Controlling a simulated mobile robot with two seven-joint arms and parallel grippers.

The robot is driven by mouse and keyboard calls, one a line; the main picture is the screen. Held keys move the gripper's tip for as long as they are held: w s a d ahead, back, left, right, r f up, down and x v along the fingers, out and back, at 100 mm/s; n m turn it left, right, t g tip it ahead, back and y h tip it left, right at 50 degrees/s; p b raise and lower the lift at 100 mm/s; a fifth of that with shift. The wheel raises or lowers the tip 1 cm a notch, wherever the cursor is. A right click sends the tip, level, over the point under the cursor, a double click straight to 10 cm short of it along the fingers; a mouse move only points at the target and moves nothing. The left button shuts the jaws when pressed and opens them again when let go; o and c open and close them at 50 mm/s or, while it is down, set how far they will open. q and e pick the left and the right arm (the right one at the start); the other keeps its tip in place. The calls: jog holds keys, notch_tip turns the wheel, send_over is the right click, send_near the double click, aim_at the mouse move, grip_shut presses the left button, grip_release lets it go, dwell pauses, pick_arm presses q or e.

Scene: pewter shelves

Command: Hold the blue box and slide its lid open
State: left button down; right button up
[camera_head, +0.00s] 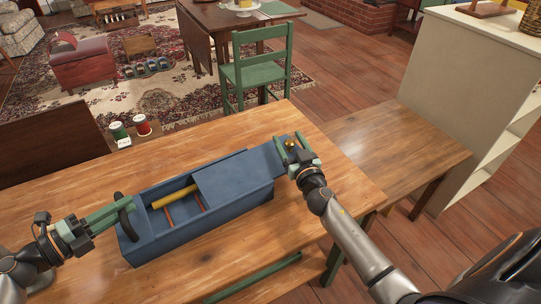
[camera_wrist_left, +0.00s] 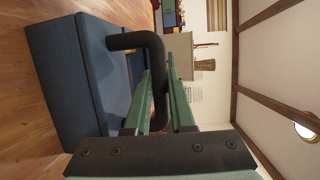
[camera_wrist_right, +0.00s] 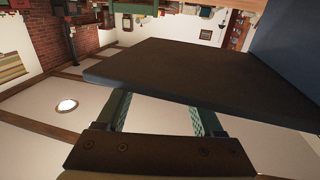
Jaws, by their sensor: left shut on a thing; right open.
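The blue box (camera_head: 205,228) lies lengthwise on the wooden table, its left part uncovered. Its blue lid (camera_head: 232,177) covers the right part and sticks out past the box's right end. My left gripper (camera_head: 119,208) is shut on the dark handle (camera_wrist_left: 152,42) at the box's left end.
A yellow cylinder (camera_head: 175,196) and thin orange sticks (camera_head: 198,203) lie inside the box. A green chair (camera_head: 256,72) stands behind the table. The table front (camera_head: 225,262) is clear.

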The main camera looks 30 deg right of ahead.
jog(key=s+a, duration=0.1)
jog(key=s, duration=0.8)
jog(key=shift+a, duration=0.35)
pick_arm(q)
jog(key=c, duration=0.7)
grip_release()
jog(key=v, duration=0.7)
jog(key=shift+s+a, duration=0.15)
jog(key=shift+a, duration=0.05)
